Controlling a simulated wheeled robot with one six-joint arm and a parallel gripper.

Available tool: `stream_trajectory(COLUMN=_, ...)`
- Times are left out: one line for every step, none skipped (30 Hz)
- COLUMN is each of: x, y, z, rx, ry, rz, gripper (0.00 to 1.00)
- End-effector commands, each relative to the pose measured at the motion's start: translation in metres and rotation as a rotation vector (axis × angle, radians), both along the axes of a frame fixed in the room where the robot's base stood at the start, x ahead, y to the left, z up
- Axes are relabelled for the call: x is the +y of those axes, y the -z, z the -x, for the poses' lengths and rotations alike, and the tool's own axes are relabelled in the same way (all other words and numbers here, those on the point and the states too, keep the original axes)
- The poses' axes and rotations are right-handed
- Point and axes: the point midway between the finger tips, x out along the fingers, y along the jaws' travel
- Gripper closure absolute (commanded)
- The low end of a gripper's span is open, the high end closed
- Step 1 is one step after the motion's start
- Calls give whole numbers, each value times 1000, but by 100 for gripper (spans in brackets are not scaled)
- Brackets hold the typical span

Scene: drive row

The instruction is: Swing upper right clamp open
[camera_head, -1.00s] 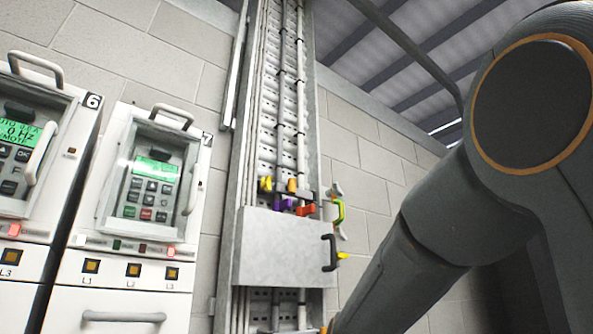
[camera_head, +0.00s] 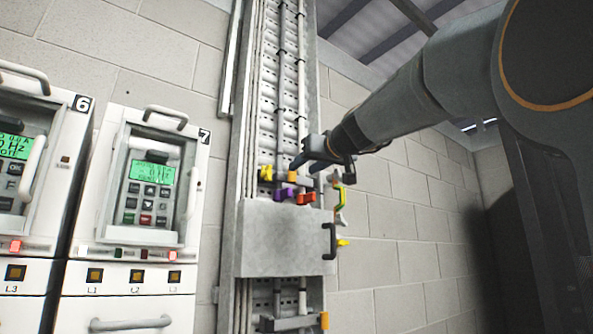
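A green and yellow handle (camera_head: 339,195) stands on the right side. I cannot tell which of these belongs to the upper right clamp, or whether my gripper touches any. A lower grey bar (camera_head: 285,323) has an orange end.
A grey cover box (camera_head: 282,238) spans the channel, with a black handle (camera_head: 331,240) and yellow tab (camera_head: 342,243) at its right. Drive cabinet 7 (camera_head: 105,170) and cabinet 6 stand at the left. The block wall (camera_head: 400,225) at the right is bare.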

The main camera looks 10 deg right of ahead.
Motion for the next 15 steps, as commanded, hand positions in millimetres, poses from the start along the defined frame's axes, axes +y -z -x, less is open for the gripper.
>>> stream_trajectory(x=3, y=-2, z=-8, rx=2, ry=-1, rz=-1, gripper=61)
stream_trajectory(x=4, y=-2, z=-13, rx=2, ry=-1, rz=-1, gripper=61)
stream_trajectory(x=5, y=-2, z=-19, rx=3, ry=-2, rz=-1, gripper=61)
stream_trajectory(x=6, y=-2, z=-23, rx=3, ry=-2, rz=-1, gripper=61)
stream_trajectory(x=7, y=-2, z=-28, rx=4, ry=-1, rz=-2, gripper=61)
stream_trajectory(x=8, y=-1, z=-33, rx=3, ry=-1, rz=-1, gripper=61)
stream_trajectory(x=9, y=-2, z=-37, rx=3, ry=-1, rz=0, gripper=61)
stream_trajectory(x=9, y=-2, z=-41, rx=3, ry=-1, rz=0, gripper=61)
stream_trajectory(x=10, y=-1, z=-45, rx=3, ry=-1, rz=0, gripper=61)
stream_trajectory(x=11, y=-2, z=-47, rx=2, ry=-1, rz=-1, gripper=61)
stream_trajectory(x=12, y=-1, z=-50, rx=2, ry=-1, rz=-1, gripper=61)
stream_trajectory(x=12, y=-1, z=-53, rx=2, ry=0, rz=-1, gripper=61)
stream_trajectory(x=13, y=0, z=-54, rx=2, ry=-1, rz=-1, gripper=61)
stream_trajectory(x=13, y=0, z=-56, rx=2, ry=0, rz=-1, gripper=61)
stream_trajectory(x=13, y=0, z=-57, rx=2, ry=0, rz=-1, gripper=61)
